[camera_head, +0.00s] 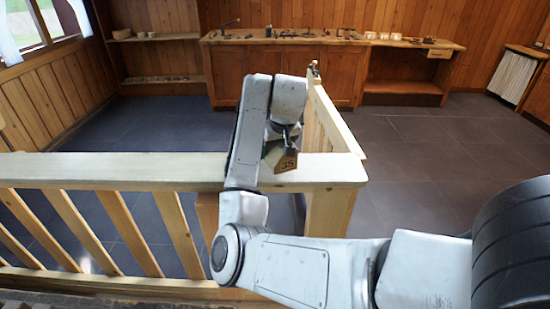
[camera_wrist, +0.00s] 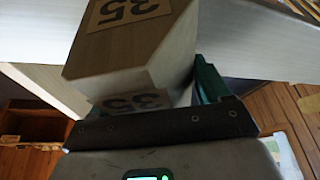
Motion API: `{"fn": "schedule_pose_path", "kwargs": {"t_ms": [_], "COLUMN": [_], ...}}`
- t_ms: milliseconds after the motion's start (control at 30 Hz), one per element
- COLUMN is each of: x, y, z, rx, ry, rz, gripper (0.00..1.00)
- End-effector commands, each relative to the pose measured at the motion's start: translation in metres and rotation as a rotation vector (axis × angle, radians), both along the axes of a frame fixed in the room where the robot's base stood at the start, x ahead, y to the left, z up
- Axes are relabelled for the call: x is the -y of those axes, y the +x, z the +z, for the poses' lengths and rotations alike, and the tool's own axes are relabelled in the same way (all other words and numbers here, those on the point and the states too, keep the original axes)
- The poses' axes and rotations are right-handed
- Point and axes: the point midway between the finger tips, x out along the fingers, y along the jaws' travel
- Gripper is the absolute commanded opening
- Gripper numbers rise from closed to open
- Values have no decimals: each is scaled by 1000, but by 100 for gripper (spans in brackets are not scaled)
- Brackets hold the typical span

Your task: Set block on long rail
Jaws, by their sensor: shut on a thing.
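The block (camera_head: 283,161), wooden with a dark "35" label, shows near the right end of the long pale rail (camera_head: 110,167), which runs across the foreground. In the wrist view the block (camera_wrist: 125,50) is large and tilted, with pale rail wood (camera_wrist: 240,40) behind it. My gripper (camera_head: 286,139) is shut on the block, coming from above; a green finger (camera_wrist: 207,80) shows at the block's right side, and the other finger is mostly hidden. I cannot tell whether the block touches the rail.
A second rail (camera_head: 335,122) runs away from the long rail's right corner, with a small object (camera_head: 313,69) at its far end. Slanted balusters (camera_head: 127,232) stand below the long rail. A workbench (camera_head: 285,40) with tools lines the back wall. The dark floor (camera_head: 430,150) at right is clear.

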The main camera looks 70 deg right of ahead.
Motion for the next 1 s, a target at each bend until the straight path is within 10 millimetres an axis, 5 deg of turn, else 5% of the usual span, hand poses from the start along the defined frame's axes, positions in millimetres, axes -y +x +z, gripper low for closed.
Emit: {"fn": "schedule_pose_path", "kwargs": {"t_ms": [333,700,733,1000], "x": [4,5,5,4], "y": [3,3,2,3], "z": [-35,-39,-40,-40], "rx": [1,0,0,0], "ry": [1,-1,0,0], "rz": [-1,0,0,-1], "gripper": [34,34,77,100]}}
